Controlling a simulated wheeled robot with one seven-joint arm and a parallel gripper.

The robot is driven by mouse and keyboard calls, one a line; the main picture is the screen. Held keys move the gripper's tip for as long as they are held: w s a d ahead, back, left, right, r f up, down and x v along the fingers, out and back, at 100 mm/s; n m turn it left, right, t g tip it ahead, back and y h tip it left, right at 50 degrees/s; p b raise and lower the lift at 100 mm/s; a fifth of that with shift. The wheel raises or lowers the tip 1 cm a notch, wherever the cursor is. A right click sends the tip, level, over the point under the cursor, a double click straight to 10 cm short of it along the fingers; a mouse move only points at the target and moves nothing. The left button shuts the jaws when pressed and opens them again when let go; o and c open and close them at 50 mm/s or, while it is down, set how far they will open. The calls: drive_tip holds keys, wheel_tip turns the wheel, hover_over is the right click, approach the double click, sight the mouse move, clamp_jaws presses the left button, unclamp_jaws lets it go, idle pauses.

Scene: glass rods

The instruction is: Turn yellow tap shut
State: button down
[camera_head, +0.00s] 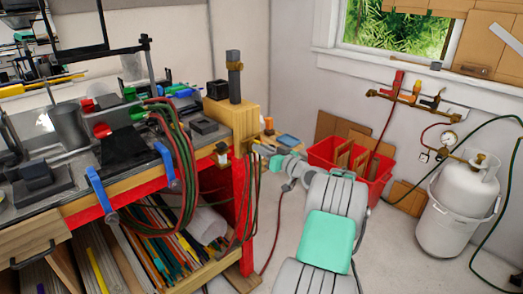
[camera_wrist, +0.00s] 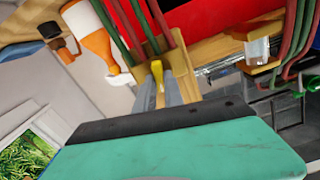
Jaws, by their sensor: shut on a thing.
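In the wrist view, a small yellow tap handle (camera_wrist: 157,70) sits between the two grey fingertips of my gripper (camera_wrist: 158,92). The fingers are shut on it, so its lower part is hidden. Behind it is a wooden part of the bench, with red and green hoses (camera_wrist: 140,25) hanging just beyond. In the head view, my arm reaches from the lower middle to the right end of the workbench. My gripper (camera_head: 264,150) is small there, and the tap's angle is hard to tell.
The workbench (camera_head: 225,118) fills the left, with coiled red and green hoses (camera_head: 186,165) hanging at its edge. A red crate (camera_head: 322,150) stands behind my arm. A white gas cylinder (camera_head: 450,215) stands at right, below wall taps (camera_head: 415,98). Floor between is clear.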

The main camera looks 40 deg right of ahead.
drive_tip(key=shift+d+f+m+p, duration=0.1)
drive_tip(key=shift+m+p, duration=0.8)
drive_tip(key=shift+m, duration=3.05)
drive_tip(key=shift+d+f+m+p, duration=0.1)
drive_tip(key=shift+m+p, duration=0.75)
drive_tip(key=shift+m, duration=3.1)
drive_tip(key=c, duration=1.4)
unclamp_jaws()
drive_tip(key=shift+c, duration=0.2)
drive_tip(key=shift+s, duration=0.1)
drive_tip(key=s+b, duration=0.1)
drive_tip(key=s, duration=0.6)
drive_tip(key=shift+s, duration=0.35)
